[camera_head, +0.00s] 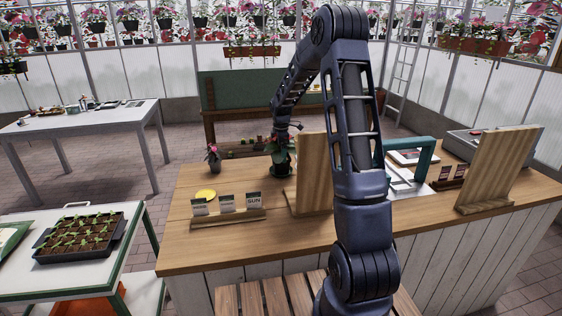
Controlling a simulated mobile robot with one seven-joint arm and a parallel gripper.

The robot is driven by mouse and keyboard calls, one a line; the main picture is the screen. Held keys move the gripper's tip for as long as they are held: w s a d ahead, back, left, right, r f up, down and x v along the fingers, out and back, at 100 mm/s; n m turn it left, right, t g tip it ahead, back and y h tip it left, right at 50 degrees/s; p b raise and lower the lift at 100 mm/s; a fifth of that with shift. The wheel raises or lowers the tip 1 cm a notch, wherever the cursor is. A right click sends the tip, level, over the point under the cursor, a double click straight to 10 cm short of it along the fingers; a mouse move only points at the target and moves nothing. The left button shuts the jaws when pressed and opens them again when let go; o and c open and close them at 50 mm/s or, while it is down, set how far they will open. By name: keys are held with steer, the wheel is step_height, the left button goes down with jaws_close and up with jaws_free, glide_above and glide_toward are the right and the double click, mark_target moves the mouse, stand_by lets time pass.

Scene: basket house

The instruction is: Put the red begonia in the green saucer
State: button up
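I cannot tell for sure which one is the begonia.
Seed-packet cards stand in a wooden rack (228,217) at the front left of the counter (290,242). An upright board (314,175) stands right beside the leafy plant and hides part of the counter. Another board (495,170) and a teal frame (425,157) stand at right.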

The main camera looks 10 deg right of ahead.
step_height(320, 180, up, 6)
stand_by(0.4)
